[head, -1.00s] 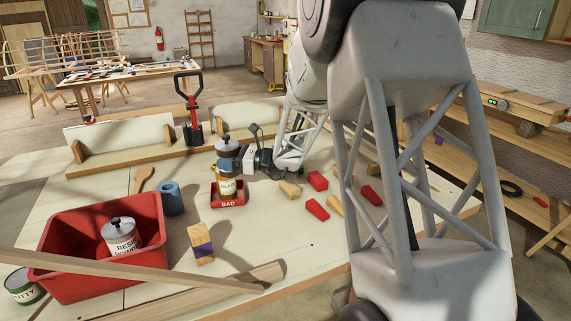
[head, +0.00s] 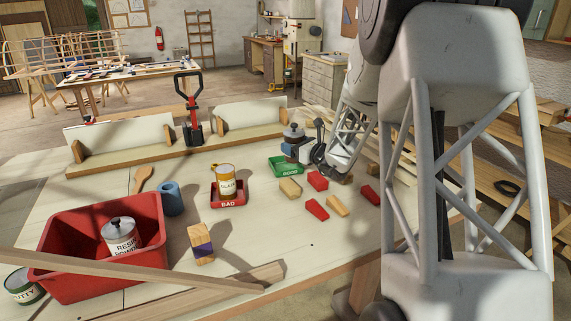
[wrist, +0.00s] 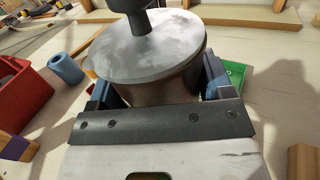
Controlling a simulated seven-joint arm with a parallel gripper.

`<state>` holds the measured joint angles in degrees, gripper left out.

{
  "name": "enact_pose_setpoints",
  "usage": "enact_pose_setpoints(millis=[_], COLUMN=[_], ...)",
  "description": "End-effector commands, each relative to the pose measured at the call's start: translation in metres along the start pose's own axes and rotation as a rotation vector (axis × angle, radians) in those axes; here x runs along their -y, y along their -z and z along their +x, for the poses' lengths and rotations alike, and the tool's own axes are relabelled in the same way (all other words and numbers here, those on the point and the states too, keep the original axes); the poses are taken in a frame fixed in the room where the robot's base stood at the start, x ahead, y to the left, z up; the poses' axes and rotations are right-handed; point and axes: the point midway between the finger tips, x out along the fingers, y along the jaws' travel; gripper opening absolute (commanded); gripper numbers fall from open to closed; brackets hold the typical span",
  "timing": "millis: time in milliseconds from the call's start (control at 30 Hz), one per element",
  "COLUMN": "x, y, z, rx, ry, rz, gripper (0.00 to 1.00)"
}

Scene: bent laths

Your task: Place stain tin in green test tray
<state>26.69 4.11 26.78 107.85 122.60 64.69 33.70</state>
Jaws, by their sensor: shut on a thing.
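The stain tin (head: 294,131) has a grey lid with a dark knob and a brownish body. Its label is not visible. My gripper (head: 293,149) is shut around its body and holds it upright at the green test tray. The green test tray (head: 285,168), marked GOOD, lies on the bench. The tin appears above the tray's back right part; whether it touches is hidden by my jaws. In the wrist view the tin (wrist: 150,55) fills the space between my jaws (wrist: 160,88), and a bit of the green tray (wrist: 236,72) shows to the right.
A red tray (head: 229,205) marked BAD holds a white and yellow tin (head: 225,182). Several red and tan wedges (head: 317,210) lie in front of the green tray. A red bin (head: 75,255) with a resin tin (head: 119,237) stands left. A blue cylinder (head: 172,199) is nearby.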

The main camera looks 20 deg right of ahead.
Motion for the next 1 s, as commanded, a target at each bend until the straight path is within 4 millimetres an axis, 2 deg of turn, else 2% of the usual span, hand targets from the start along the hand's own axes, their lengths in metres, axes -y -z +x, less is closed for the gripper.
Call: enact_pose_setpoints(millis=[33,500,1000], x=[0.005,0.003,0.003], y=[0.0,0.05,0.056], z=[-0.003,-0.001,-0.001], rx=[0.0,0.0,0.001], ry=[0.013,0.006,0.006], rz=[0.001,0.001,0.001], gripper=[0.07,0.07,0.07])
